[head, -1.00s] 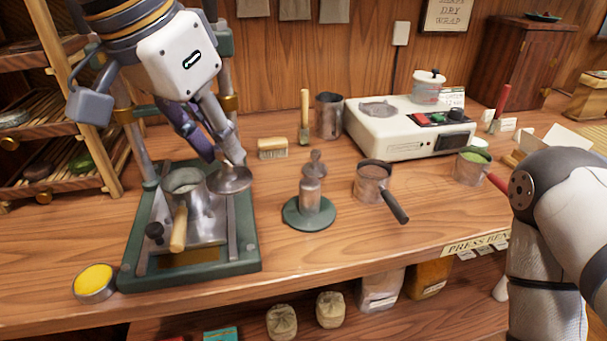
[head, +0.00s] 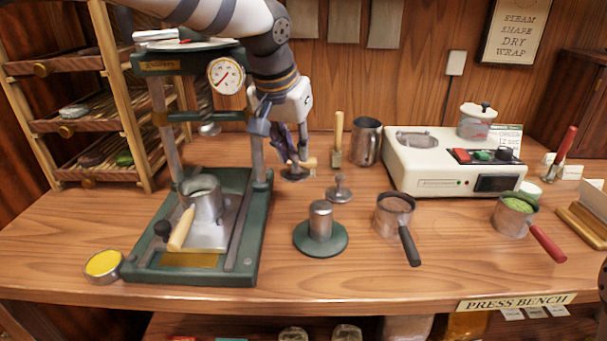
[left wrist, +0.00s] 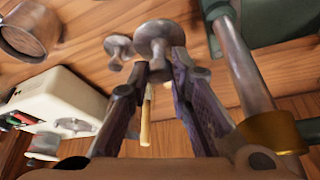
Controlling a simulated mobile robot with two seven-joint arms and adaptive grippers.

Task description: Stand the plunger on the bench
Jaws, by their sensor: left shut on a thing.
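The plunger (head: 295,175) is a grey metal piece with a round flat disc at its lower end. My left gripper (head: 287,152) is shut on its stem and holds it roughly upright, disc down, right of the press. The disc is at or just above the bench (head: 400,278); I cannot tell whether it touches. In the left wrist view the disc (left wrist: 159,32) shows beyond the fingertips of the left gripper (left wrist: 160,68). A similar small metal piece with a knob (head: 340,189) stands on the bench to its right. My right gripper is out of view.
The green press (head: 150,270) with a handled metal cup (head: 204,198) stands at left. A green-based post (head: 320,240) and a brown-filled cup (head: 395,212) stand in front. A brush (head: 337,150), metal jug (head: 367,142) and white heater (head: 430,175) are behind and right.

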